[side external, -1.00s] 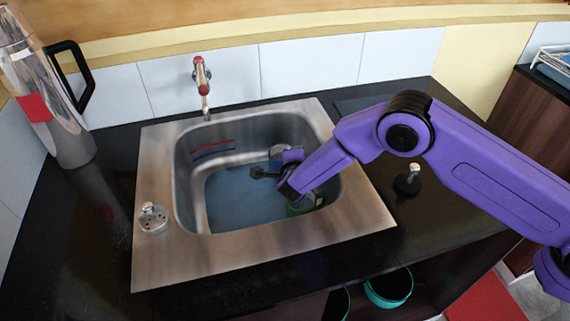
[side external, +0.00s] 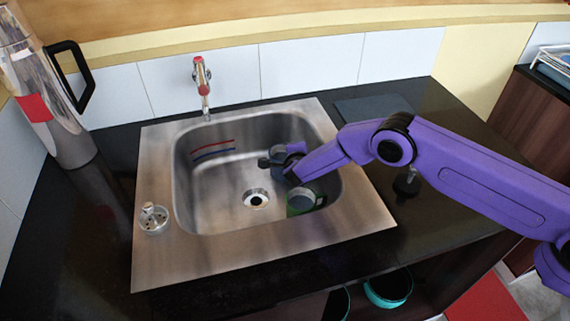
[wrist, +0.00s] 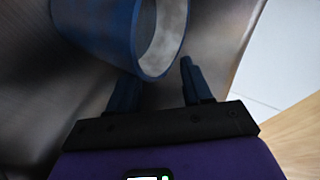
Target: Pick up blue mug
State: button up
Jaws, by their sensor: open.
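The blue mug (wrist: 95,28) fills the upper left of the wrist view, lying tilted with its pale inside showing. In the side external view the mug (side external: 279,153) is at the back right of the sink basin, partly hidden by my gripper (side external: 270,163). My gripper (wrist: 160,88) is open in the wrist view. The near edge of the mug's rim lies between the fingertips, close to the left finger. I cannot tell whether they touch.
A green cup-like object (side external: 303,200) stands at the basin's right front, below my gripper. The metal sink (side external: 160,265) walls surround the gripper. A tap (side external: 203,85) is behind the basin, and a tall steel jug (side external: 50,95) stands at left.

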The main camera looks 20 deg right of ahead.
jog(key=shift+c, duration=0.4)
grip_shut()
jog(key=shift+r, duration=0.2)
